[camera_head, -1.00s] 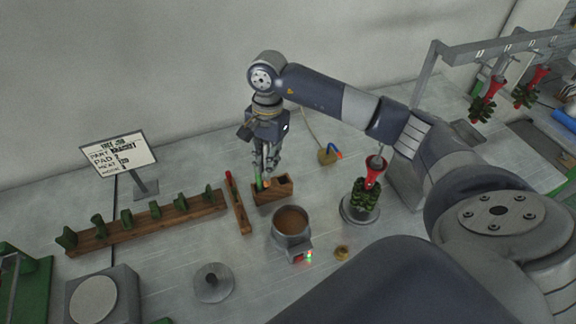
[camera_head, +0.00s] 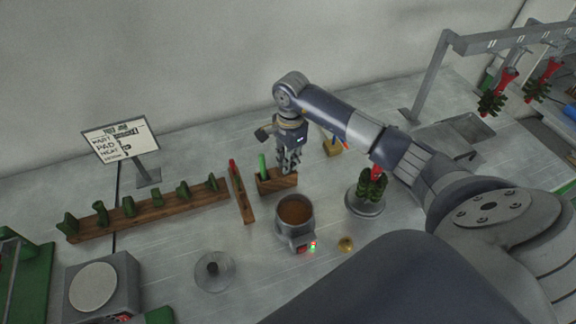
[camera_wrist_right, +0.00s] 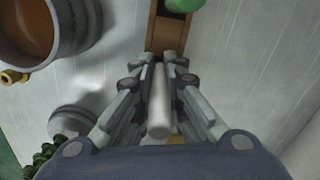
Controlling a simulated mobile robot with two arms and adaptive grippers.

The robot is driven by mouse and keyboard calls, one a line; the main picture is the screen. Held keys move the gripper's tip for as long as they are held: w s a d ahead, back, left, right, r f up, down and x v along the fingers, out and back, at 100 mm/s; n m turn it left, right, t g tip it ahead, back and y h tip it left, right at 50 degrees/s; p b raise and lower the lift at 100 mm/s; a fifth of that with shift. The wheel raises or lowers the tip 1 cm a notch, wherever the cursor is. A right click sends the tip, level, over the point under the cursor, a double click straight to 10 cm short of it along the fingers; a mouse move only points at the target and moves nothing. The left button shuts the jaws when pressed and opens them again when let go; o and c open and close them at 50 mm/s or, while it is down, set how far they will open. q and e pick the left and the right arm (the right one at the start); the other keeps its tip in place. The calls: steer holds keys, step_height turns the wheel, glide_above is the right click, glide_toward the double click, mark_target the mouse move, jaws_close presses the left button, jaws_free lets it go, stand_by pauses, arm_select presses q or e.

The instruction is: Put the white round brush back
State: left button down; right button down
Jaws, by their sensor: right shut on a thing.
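My right gripper (camera_head: 289,170) is over the right part of a small wooden block (camera_head: 274,186). In the right wrist view its fingers (camera_wrist_right: 160,75) are shut on a white round rod, the white brush (camera_wrist_right: 158,108), seen almost end-on between them. The block also shows there, beyond the fingertips (camera_wrist_right: 165,38). The brush's lower end is hidden, so I cannot tell whether it sits in the block. A green handle (camera_head: 262,165) stands upright in the block's left part. My left gripper is not in view.
A pot of brown wax (camera_head: 295,212) stands in front of the block. A narrow wooden rack (camera_head: 242,195) is just left of it. A round stand with a red-handled green cluster (camera_head: 372,187) is to the right. A sign (camera_head: 121,140) and a long rack (camera_head: 150,213) are farther left.

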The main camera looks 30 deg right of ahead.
steer(key=shift+f, duration=0.3)
steer(key=shift+f, duration=0.1)
steer(key=shift+f, duration=0.1)
steer(key=c, duration=1.7)
jaws_free()
steer(key=shift+o, duration=0.2)
steer(key=shift+r+p, duration=0.35)
steer(key=shift+r, duration=0.2)
steer(key=r+p, duration=0.5)
steer(key=r, duration=0.6)
steer(key=shift+d+r+p, duration=0.2)
steer(key=shift+p, duration=0.15)
